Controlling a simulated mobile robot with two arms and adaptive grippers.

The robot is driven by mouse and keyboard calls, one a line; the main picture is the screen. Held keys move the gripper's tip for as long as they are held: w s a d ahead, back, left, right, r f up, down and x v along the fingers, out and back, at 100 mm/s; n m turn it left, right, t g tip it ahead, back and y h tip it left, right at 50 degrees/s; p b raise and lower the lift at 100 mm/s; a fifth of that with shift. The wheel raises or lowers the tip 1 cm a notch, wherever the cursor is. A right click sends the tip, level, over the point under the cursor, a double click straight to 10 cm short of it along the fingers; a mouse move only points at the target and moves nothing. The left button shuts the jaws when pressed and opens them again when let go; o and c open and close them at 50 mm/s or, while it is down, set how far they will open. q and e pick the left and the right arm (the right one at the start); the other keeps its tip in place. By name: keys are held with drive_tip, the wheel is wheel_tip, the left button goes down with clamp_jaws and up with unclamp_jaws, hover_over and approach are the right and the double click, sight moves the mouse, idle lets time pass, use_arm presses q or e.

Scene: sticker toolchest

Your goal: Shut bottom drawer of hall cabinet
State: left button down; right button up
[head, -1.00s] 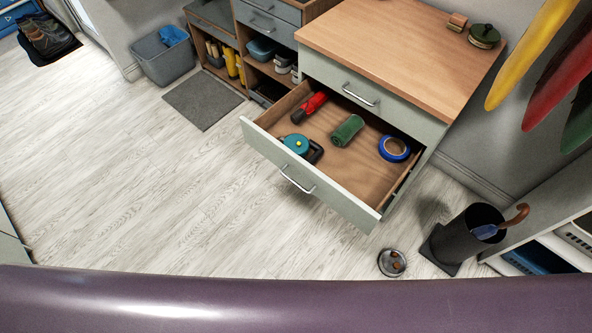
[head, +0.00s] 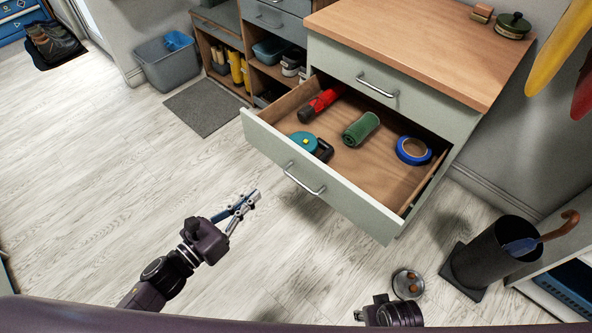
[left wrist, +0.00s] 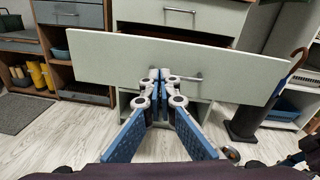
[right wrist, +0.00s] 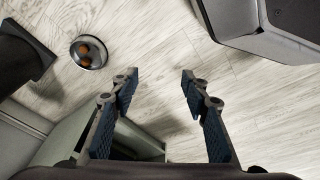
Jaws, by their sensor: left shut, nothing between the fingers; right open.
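The hall cabinet (head: 400,30) has a wooden top and pale grey-green fronts. Its bottom drawer (head: 270,160) stands pulled far out, with a bar handle (head: 303,180) on its front. Inside lie a red flashlight (head: 322,102), a green roll (head: 361,128), a blue tape roll (head: 413,150) and a teal-and-black tape measure (head: 304,142). My left gripper (head: 250,198) is shut and empty, in front of the drawer front and apart from it in the head view. In the left wrist view the drawer front (left wrist: 110,62) lies straight ahead of its fingertips. My right gripper (right wrist: 155,78) is open and empty, pointing at the floor.
A dark umbrella stand (head: 490,255) and a small round dish (head: 408,284) stand on the floor to the right. A grey mat (head: 205,106) and a grey bin (head: 167,64) are at the back left. The floor left of the drawer is clear.

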use_arm(q)
drive_tip(key=d+r+m+h, duration=0.1)
drive_tip(key=d+r+m, duration=0.1)
drive_tip(key=m, duration=0.1)
approach(304, 156)
drive_tip(key=x, duration=0.7)
use_arm(e)
drive_tip(key=shift+w+r, duration=0.25)
drive_tip(key=shift+r, duration=0.05)
use_arm(q)
drive_tip(key=shift+w, duration=0.1)
